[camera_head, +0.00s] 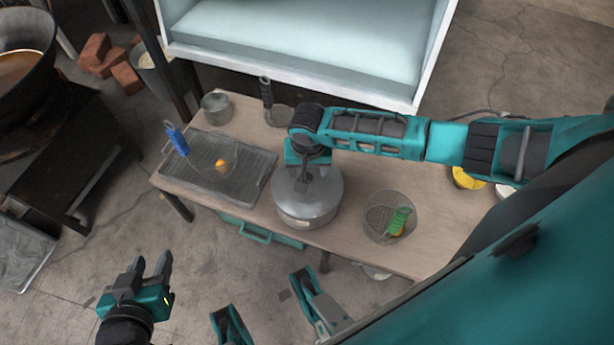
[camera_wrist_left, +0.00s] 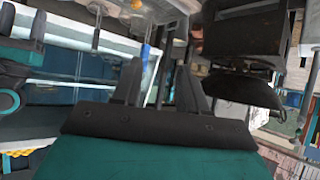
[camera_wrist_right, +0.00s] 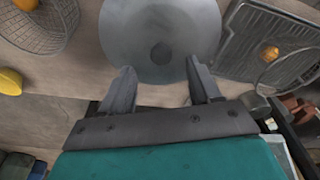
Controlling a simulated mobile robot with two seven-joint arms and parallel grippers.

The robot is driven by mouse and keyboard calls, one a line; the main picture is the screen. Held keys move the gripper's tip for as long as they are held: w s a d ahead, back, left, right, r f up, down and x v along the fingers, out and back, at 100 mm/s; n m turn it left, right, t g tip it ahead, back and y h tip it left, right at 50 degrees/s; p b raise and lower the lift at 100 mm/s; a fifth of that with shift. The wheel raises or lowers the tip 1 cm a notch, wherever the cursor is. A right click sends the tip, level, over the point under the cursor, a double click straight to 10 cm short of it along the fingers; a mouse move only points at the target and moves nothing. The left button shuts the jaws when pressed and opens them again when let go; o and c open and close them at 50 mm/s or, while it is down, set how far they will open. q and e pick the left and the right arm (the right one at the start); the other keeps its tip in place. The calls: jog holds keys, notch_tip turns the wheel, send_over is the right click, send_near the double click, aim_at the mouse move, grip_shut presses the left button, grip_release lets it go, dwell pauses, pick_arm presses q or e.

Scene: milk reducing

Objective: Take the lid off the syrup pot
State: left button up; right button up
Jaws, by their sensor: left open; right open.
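The syrup pot (camera_head: 305,212) is a round grey metal pot on the wooden table, with its grey lid (camera_head: 326,190) on top. In the right wrist view the lid (camera_wrist_right: 175,22) fills the top middle, with a dark round knob (camera_wrist_right: 161,53) at its centre. My right gripper (camera_head: 303,184) is over the lid, pointing down and partly hiding it. In its wrist view the right gripper (camera_wrist_right: 158,70) is open, with the knob between and just beyond the fingertips; contact cannot be told. My left gripper (camera_head: 152,264) is open and empty, away from the table at lower left.
A grey ribbed tray (camera_head: 262,165) with a blue-handled strainer (camera_head: 178,140) is left of the pot.

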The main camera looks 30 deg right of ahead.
aim_at(307, 177)
jog(key=f+b, duration=0.1)
jog(key=f, duration=0.1)
jog(key=w+f+b, duration=0.1)
jog(key=f+b, duration=0.1)
jog(key=shift+d+f, duration=0.15)
jog(key=shift+f, duration=0.35)
pick_arm(q)
jog(key=shift+w+d+f, duration=0.15)
jog(key=shift+d+f, duration=0.3)
jog(key=shift+f, duration=0.4)
pick_arm(e)
grip_shut()
